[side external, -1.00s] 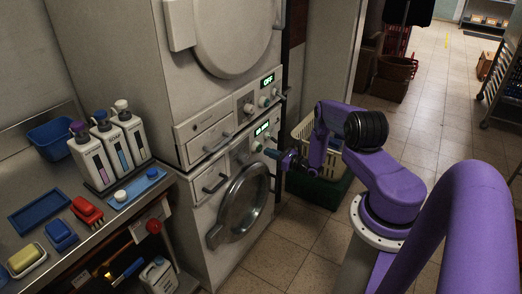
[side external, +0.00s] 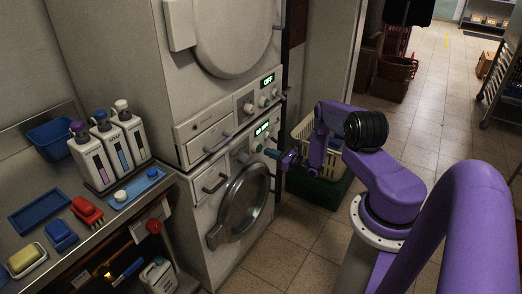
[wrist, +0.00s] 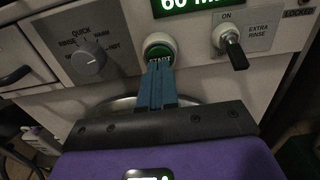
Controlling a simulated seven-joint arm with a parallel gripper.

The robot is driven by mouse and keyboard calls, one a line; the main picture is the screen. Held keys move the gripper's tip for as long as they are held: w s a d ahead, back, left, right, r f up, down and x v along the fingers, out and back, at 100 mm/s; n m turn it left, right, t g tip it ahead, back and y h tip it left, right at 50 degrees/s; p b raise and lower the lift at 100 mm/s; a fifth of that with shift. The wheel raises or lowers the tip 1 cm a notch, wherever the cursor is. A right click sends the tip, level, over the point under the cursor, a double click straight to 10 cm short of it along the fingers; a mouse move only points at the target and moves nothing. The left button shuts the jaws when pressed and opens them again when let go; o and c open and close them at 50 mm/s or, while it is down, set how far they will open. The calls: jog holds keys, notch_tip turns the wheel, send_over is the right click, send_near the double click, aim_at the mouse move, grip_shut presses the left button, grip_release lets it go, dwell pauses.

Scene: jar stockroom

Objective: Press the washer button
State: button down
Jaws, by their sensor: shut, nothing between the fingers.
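The washer (side external: 215,188) is the lower of two stacked white machines, with a round door (side external: 240,205) and a lit green display (side external: 262,129). In the wrist view, its round green button (wrist: 158,47) has a pale ring and lettering that looks like START. My gripper (side external: 268,152) is at the washer's panel in the side view. In the wrist view, my gripper's blue fingers (wrist: 159,68) are shut together and empty. Their tips overlap the lower part of the button; I cannot tell whether they touch it. The button is hidden in the side view.
Left of the button is a dial (wrist: 88,60); right is a black-handled switch (wrist: 232,50) marked EXTRA RINSE. The lit display (wrist: 195,5) is above. The upper machine's display (side external: 267,80) reads OFF. A laundry basket (side external: 305,140) stands behind my gripper.

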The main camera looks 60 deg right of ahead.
jog(key=shift+w, duration=1.1)
jog(key=shift+s, duration=0.1)
dwell(0.4)
jog(key=s, duration=0.8)
jog(key=shift+s, duration=0.4)
dwell(0.4)
